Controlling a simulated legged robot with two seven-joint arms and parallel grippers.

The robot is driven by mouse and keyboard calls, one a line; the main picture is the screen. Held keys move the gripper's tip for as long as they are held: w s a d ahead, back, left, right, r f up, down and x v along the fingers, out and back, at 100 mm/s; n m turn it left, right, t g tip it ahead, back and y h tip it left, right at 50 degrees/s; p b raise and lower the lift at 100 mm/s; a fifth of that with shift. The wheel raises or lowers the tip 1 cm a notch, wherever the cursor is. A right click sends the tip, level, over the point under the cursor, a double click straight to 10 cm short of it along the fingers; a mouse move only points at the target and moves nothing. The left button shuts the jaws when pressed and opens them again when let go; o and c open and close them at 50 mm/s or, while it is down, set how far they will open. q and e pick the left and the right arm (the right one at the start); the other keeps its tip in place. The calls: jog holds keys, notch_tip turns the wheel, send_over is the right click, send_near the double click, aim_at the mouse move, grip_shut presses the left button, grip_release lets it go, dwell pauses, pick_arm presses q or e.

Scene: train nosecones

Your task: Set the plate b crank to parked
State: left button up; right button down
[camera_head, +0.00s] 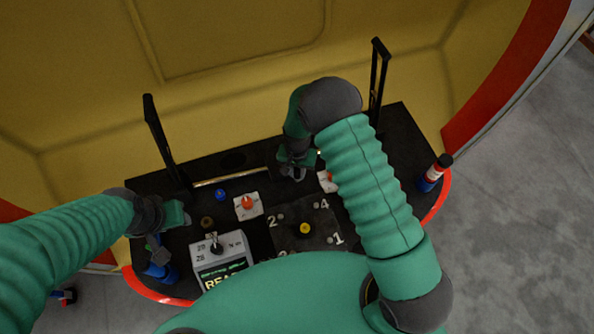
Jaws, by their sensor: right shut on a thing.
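Two white plates with orange-red cranks are on the black console: one in the open left of centre (248,206), the other (324,181) partly hidden behind my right arm. No plate letters are readable, so I cannot tell which is plate b. My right gripper (294,174) points down at the console's back, left of the half-hidden plate. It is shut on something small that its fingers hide. My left gripper (158,248) hangs at the console's left edge, near a blue object (160,271); its jaw opening is unclear.
A grey box with a toggle and screen (223,262) stands in front. A dark dial plate with a yellow knob (305,228) is beside it. Two black posts (160,140) (379,80) rise behind.

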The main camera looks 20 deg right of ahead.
jog(key=shift+w+d, duration=0.1)
jog(key=shift+w, duration=0.05)
jog(key=w+d+n+b, duration=0.5)
jog(key=w+d+n, duration=0.2)
jog(key=n, duration=0.6)
jog(key=shift+w+n, duration=0.3)
jog(key=shift+w, duration=1.1)
jog(key=shift+w+r, duration=0.1)
jog(key=shift+r, duration=0.05)
jog(key=c, duration=1.5)
grip_release()
jog(key=shift+o, duration=1.2)
